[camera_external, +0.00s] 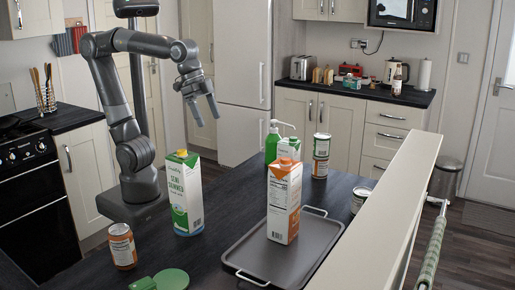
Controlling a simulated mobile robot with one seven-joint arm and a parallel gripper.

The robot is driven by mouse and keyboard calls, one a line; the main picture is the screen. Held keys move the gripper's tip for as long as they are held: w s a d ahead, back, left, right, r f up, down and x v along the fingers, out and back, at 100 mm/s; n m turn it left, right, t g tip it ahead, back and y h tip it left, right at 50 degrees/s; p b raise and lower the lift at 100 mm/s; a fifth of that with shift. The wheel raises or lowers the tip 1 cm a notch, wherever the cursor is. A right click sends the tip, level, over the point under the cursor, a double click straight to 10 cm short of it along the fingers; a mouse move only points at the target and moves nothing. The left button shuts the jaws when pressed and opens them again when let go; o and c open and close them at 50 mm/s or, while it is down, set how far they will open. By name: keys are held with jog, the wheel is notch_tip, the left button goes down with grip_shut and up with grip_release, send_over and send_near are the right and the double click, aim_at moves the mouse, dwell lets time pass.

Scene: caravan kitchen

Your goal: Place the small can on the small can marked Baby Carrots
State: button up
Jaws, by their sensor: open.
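My gripper (207,120) is open and empty, pointing down in the air above and behind the green-and-white carton. A small can with an orange label (122,246) stands upright on the dark counter at the front left. Two small cans stand one on the other at the back right: an upper can (321,146) and a lower can (320,168) with an orange-red band. Another small can (360,199) stands by the pale ledge, partly hidden by it. The labels are too small to read, so I cannot tell which can is marked Baby Carrots.
A green-and-white carton (186,194) stands near my arm. An orange-and-white carton (284,204) stands on a grey tray (258,272). A green pump bottle (272,141) and another carton (290,149) stand beside the stacked cans. A green object (168,279) lies at the front edge.

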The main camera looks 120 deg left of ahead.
jog(key=s+d+f+m+t, duration=0.1)
jog(key=s+d+f+m, duration=0.1)
jog(key=s+d+f, duration=0.2)
jog(key=s+f, duration=0.3)
jog(key=s, duration=0.2)
jog(key=shift+f, duration=0.2)
